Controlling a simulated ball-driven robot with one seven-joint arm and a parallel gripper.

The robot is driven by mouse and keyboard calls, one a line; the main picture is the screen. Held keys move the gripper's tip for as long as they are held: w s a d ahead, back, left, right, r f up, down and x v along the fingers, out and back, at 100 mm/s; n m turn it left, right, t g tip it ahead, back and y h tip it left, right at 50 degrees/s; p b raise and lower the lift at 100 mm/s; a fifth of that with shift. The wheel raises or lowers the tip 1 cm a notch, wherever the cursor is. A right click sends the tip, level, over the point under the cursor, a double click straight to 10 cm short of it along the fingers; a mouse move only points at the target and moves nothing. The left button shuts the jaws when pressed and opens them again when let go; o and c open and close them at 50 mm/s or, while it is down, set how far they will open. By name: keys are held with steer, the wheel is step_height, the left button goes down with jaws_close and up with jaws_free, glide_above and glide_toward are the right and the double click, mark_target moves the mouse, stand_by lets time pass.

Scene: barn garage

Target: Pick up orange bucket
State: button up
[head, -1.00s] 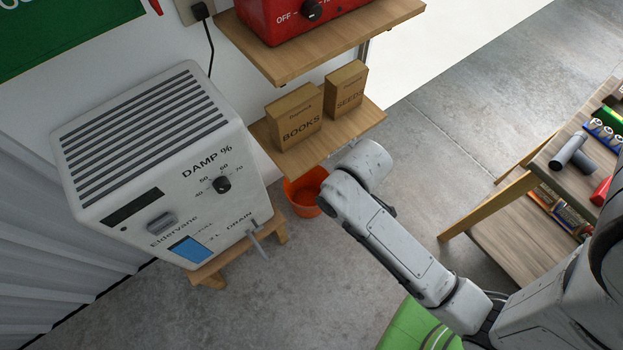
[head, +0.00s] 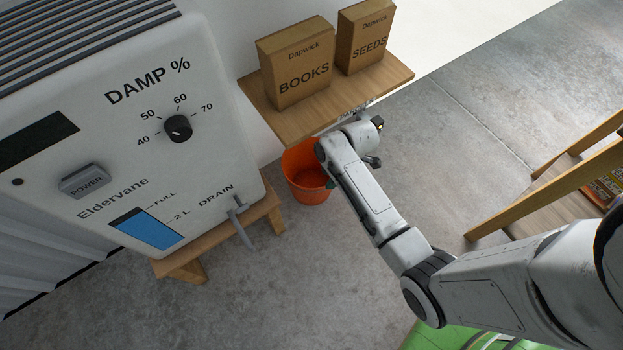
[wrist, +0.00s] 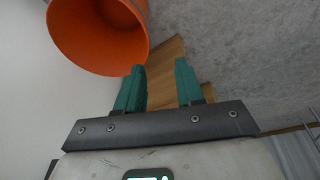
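The orange bucket (head: 306,186) stands on the concrete floor below the wall shelf in the head view. My forearm and wrist cover its right side there. In the wrist view the bucket (wrist: 85,35) is at the upper left, its open mouth towards the camera, and the top is cut off by the frame. My gripper (wrist: 160,78) shows two teal fingers set apart with a gap between them. The gap holds nothing. The bucket's rim lies just beyond and left of the left fingertip. I cannot tell whether they touch.
A white dehumidifier (head: 60,130) on a wooden stand (head: 180,262) is left of the bucket, its drain spout (head: 243,225) pointing down. A wooden shelf (head: 325,112) with two boxes hangs above. Floor in front is clear.

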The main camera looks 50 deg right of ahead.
steer(key=n+b, duration=0.2)
steer(key=b, duration=0.3)
glide_toward(320, 190)
steer(key=shift+t, duration=0.3)
steer(key=b+x, duration=0.3)
steer(key=x, duration=0.3)
steer(key=shift+s+d+f, duration=0.1)
steer(key=shift+s+d, duration=0.05)
steer(key=b+x, duration=0.3)
steer(key=x, duration=0.1)
steer(key=shift+s+d+f+b, duration=0.15)
steer(key=shift+s+b, duration=0.05)
steer(key=shift+b, duration=0.1)
steer(key=shift+w+f+b, duration=0.15)
steer(key=shift+f+b, duration=0.15)
steer(key=shift+f, duration=0.2)
steer(key=shift+r, duration=0.1)
steer(key=shift+c, duration=0.5)
steer(key=c, duration=0.6)
steer(key=shift+w, duration=0.1)
